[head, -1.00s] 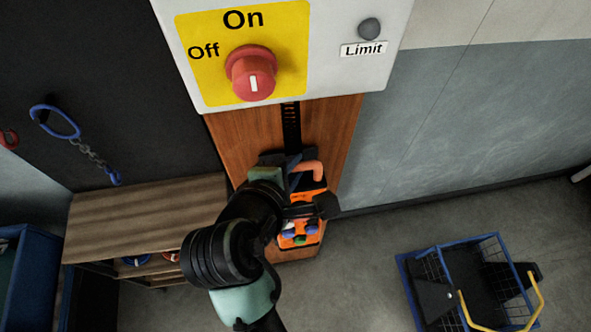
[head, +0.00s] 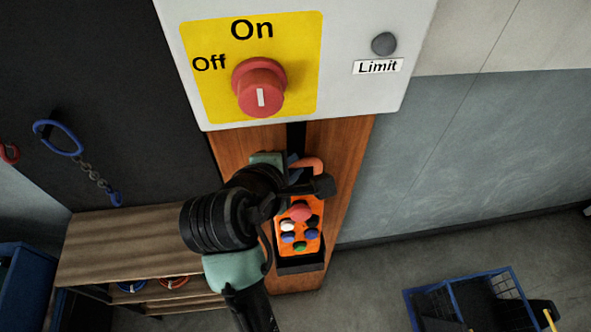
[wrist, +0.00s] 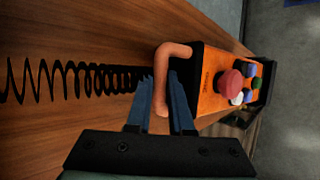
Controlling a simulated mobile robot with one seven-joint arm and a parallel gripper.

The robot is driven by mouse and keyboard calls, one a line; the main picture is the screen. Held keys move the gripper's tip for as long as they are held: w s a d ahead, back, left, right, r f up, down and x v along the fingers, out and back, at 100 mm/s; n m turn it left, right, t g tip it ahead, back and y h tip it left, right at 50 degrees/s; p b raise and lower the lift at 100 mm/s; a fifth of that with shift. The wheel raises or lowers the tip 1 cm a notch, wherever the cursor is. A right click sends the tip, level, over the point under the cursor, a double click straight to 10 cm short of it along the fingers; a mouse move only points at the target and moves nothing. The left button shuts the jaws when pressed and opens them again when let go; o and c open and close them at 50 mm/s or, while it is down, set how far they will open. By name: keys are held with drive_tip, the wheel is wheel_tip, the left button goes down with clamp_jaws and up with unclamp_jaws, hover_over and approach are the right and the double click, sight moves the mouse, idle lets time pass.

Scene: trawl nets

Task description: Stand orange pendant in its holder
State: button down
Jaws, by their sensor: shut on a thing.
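The orange pendant (head: 311,234) has a red knob and several coloured buttons. It is upright against the wooden board, with its orange loop handle (head: 313,165) at the top. In the wrist view my gripper (wrist: 162,92) is shut on the handle (wrist: 163,58), one blue finger on each side. In the head view my arm partly hides the gripper (head: 296,165). The black holder (head: 301,265) shows around the pendant's lower end, also in the wrist view (wrist: 264,90). How deep the pendant sits in it is hidden.
A black coiled cable (wrist: 75,78) runs along the wooden board (head: 345,160). The control panel (head: 395,20) with a red switch (head: 259,88) is just above. A wooden shelf (head: 130,240) is at left; a blue wire basket (head: 465,300) is at lower right.

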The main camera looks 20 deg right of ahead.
drive_tip(key=shift+s+a+f+b, duration=0.15)
drive_tip(key=shift+f+b, duration=0.35)
drive_tip(key=shift+f, duration=0.6)
drive_tip(key=shift+s+d+f+b, duration=0.15)
drive_tip(key=shift+f+b, duration=0.3)
drive_tip(key=shift+f, duration=0.65)
drive_tip(key=shift+a, duration=0.1)
drive_tip(key=c, duration=0.7)
unclamp_jaws()
drive_tip(key=shift+c, duration=0.2)
drive_tip(key=shift+s+f, duration=0.1)
drive_tip(key=shift+f, duration=0.15)
drive_tip(key=b+v, duration=0.1)
drive_tip(key=v, duration=1.2)
